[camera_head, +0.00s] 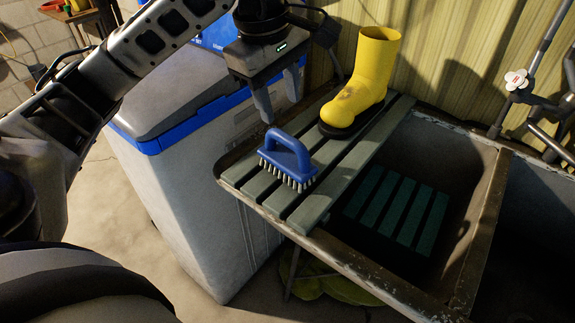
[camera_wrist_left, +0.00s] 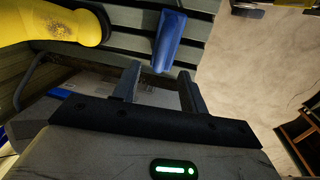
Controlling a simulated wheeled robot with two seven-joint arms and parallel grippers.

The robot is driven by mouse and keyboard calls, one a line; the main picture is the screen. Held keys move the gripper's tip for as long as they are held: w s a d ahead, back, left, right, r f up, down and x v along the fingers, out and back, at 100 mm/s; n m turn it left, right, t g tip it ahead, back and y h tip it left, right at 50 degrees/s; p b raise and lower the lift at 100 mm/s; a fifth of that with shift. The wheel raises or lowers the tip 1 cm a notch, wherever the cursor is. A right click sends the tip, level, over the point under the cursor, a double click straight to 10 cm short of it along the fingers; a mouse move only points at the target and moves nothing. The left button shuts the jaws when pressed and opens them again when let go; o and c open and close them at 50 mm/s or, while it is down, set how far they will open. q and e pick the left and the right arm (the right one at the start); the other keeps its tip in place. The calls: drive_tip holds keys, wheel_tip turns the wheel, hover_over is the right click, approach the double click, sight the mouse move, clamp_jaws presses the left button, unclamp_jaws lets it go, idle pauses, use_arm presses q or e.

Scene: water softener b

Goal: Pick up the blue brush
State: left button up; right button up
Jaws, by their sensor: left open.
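The blue brush (camera_head: 288,158) lies bristles down on the grey slatted board (camera_head: 352,172), with its loop handle on top. My left gripper (camera_head: 278,108) is open and empty, pointing down, above and a little behind the brush in the head view. The two are apart. In the left wrist view the brush's blue handle (camera_wrist_left: 170,40) shows beyond the two fingertips (camera_wrist_left: 158,82), roughly between them. The bristles are hidden in that view. My right gripper is not in view.
A yellow boot (camera_head: 368,75) stands on the board close to the right of the gripper. A white and grey water softener (camera_head: 195,165) stands left of the board. A deep sink (camera_head: 425,170) opens to the right.

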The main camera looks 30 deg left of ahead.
sight(285, 135)
use_arm(q)
drive_tip(key=f, duration=0.3)
drive_tip(key=w+f, duration=0.1)
drive_tip(key=f, duration=0.5)
drive_tip(key=shift+w+d+f, duration=0.1)
drive_tip(key=shift+w+f, duration=0.15)
clamp_jaws()
